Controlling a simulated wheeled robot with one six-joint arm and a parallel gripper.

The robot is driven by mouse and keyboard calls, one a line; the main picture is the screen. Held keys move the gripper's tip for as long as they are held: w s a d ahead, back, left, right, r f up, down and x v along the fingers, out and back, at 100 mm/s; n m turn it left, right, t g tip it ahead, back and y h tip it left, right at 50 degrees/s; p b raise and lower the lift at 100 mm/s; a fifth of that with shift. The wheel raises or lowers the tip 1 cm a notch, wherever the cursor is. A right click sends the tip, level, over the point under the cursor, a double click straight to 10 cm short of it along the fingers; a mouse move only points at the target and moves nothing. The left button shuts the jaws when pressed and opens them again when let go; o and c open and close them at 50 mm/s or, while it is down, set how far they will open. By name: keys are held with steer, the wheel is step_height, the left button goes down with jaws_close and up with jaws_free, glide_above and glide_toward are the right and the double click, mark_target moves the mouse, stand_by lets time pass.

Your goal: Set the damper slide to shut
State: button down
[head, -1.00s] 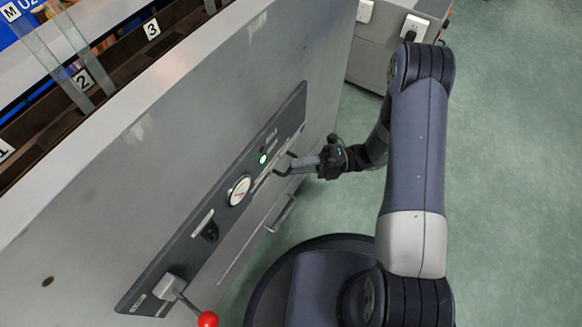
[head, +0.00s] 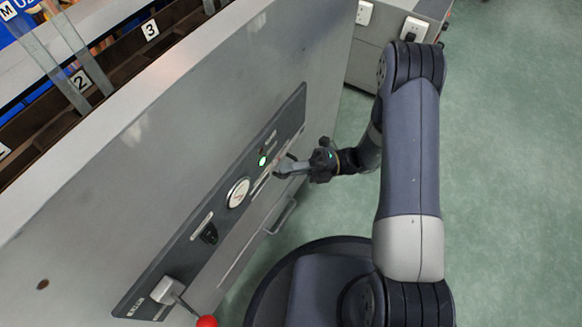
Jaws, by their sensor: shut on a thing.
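The grey machine's dark control panel (head: 225,212) runs diagonally across its front face. My gripper (head: 283,168) is at the panel's upper right part, beside the green lamp (head: 262,161). Its fingers are shut on a small part there, which appears to be the damper slide's knob. The fingers mostly hide that part, and its exact position along its travel cannot be read from this view.
The panel also carries a round white gauge (head: 238,193), a black switch (head: 209,234) and a lever with a red ball (head: 207,321) at the lower left. A bar handle (head: 282,216) sticks out below my gripper.

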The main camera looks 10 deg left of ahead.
steer(key=shift+r, duration=0.1)
steer(key=shift+s+a, duration=0.1)
steer(key=shift+s, duration=0.25)
steer(key=s+a+p, duration=0.1)
steer(key=s, duration=0.3)
steer(key=s+a+p, duration=0.1)
steer(key=s, duration=0.1)
steer(key=shift+s+a+p, duration=0.15)
steer(key=shift+a+p, duration=0.15)
steer(key=shift+p, duration=0.05)
steer(key=c, duration=1.6)
jaws_free()
steer(key=shift+s+a, duration=0.1)
steer(key=shift+o, duration=0.4)
